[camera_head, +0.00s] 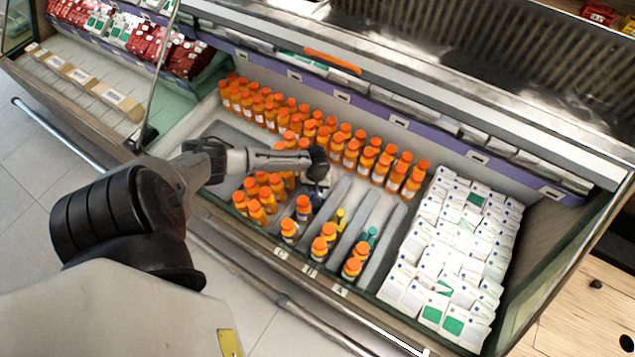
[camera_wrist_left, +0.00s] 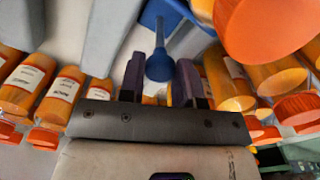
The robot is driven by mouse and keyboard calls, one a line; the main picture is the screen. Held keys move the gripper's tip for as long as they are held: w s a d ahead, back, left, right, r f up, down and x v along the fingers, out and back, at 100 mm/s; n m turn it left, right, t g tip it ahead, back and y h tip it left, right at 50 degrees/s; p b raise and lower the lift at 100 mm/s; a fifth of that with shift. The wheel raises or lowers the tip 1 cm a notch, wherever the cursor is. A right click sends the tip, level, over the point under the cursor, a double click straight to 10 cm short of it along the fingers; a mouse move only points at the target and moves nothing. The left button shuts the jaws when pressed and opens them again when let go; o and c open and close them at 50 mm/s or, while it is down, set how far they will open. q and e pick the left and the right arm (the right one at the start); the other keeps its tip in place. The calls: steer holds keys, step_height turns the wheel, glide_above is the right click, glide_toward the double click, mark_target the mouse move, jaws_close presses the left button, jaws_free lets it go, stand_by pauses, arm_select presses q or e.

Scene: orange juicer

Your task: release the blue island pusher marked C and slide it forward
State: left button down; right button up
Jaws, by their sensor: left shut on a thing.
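The blue pusher (camera_wrist_left: 160,66) shows in the left wrist view as a round-ended stem rising from a blue base (camera_wrist_left: 166,14). Its stem end stands between the two fingers of my left gripper (camera_wrist_left: 160,82), which is shut on it. In the head view my left gripper (camera_head: 319,184) reaches down into the case at the lane between grey dividers, and mostly hides the blue pusher. Letter marks on the pusher are not readable. My right gripper is in neither view.
Orange-capped bottles (camera_head: 357,150) stand in rows behind and beside the gripper. Grey dividers (camera_head: 379,246) separate lanes to the right, with a yellow pusher (camera_head: 340,216) and a teal pusher (camera_head: 371,235). White cartons (camera_head: 447,250) fill the right side. The case's front rail lies below.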

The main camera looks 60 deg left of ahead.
arm_select(q)
steer(key=c, duration=0.8)
jaws_free()
steer(key=shift+r, duration=0.1)
step_height(320, 180, up, 14)
steer(key=p, duration=0.3)
steer(key=shift+f, duration=0.2)
